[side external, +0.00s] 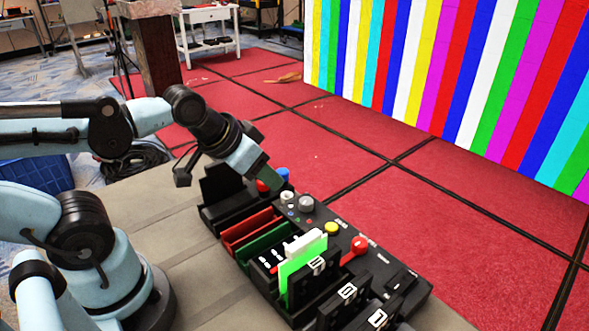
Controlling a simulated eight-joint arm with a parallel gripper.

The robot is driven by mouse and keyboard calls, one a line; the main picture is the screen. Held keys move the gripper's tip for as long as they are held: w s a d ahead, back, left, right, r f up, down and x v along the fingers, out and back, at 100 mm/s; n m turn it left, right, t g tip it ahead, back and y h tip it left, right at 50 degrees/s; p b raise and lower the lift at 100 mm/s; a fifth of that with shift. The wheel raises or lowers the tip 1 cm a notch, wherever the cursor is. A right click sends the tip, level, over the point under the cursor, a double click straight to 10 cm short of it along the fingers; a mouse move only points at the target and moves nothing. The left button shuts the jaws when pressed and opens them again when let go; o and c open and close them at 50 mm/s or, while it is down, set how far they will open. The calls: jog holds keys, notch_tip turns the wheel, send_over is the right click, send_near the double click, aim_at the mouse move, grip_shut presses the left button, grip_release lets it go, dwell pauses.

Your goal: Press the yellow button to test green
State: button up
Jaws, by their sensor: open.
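A small yellow button (331,228) sits on the top face of the black control console (418,288), next to a red-knobbed lever (359,245). My gripper (264,178) is over the far left end of the console, near a red button and a blue button, up and left of the yellow one and apart from it. It is open; its fingertips are small and partly hidden, and I see nothing held. A bright green card (290,277) stands in a slot at the console's near side. A white piece (305,243) is behind its top.
Red (247,228) and green (262,248) slots and black numbered blocks (347,293) line the near side. Grey knobs (306,203) stand left of the yellow button. The video wall (440,75) shows multicoloured vertical stripes. Open red floor lies behind the console.

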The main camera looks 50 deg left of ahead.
grip_shut()
dwell(1.4)
